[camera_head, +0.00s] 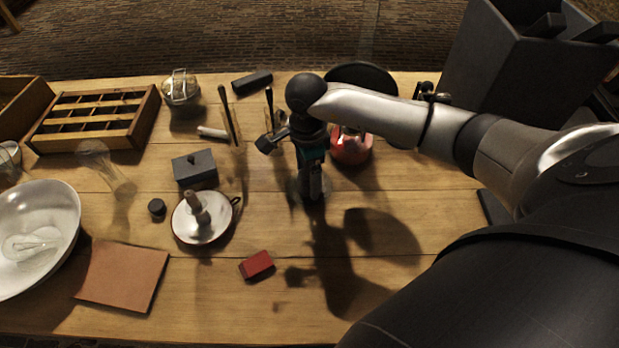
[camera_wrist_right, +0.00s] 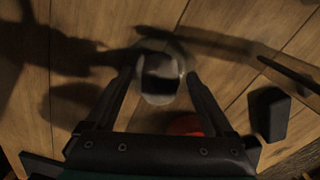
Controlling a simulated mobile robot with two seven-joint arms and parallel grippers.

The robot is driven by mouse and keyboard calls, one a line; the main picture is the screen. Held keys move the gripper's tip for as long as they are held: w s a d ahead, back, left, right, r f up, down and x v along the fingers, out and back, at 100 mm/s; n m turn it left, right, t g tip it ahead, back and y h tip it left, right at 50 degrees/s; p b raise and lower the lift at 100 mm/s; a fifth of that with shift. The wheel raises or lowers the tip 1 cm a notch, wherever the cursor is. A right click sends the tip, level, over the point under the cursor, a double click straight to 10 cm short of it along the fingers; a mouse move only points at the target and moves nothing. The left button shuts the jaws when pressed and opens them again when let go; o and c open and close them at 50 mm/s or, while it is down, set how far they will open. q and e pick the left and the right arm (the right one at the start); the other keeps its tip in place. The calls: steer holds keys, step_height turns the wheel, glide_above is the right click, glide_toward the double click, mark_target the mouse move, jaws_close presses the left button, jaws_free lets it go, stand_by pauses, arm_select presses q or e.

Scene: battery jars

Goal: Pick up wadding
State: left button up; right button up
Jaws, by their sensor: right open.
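My right gripper (camera_head: 312,190) points down over the middle of the table, its jaws open. In the right wrist view the two fingers (camera_wrist_right: 160,85) stand on either side of a small clear, rounded glass vessel (camera_wrist_right: 160,78) with a pale rim and a dark middle. In the head view the vessel (camera_head: 301,192) is mostly hidden behind the gripper. I cannot tell whether the fingers touch it. I cannot clearly make out any wadding, in the vessel or elsewhere. My left gripper is not in view.
A red rounded object (camera_head: 351,150) stands behind my right gripper. Left of it are a white candle dish (camera_head: 188,228), a dark lidded box (camera_head: 194,168) and upright rods (camera_head: 228,118). A red block (camera_head: 257,265) lies in front. A divided wooden tray (camera_head: 142,120) stands back left.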

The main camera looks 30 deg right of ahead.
mark_target(307, 174)
jaws_close()
stand_by(0.8)
steer(key=shift+r, duration=0.15)
step_height(307, 174, up, 20)
steer(key=p, duration=0.3)
steer(key=c, duration=0.6)
jaws_free()
steer(key=c, duration=0.7)
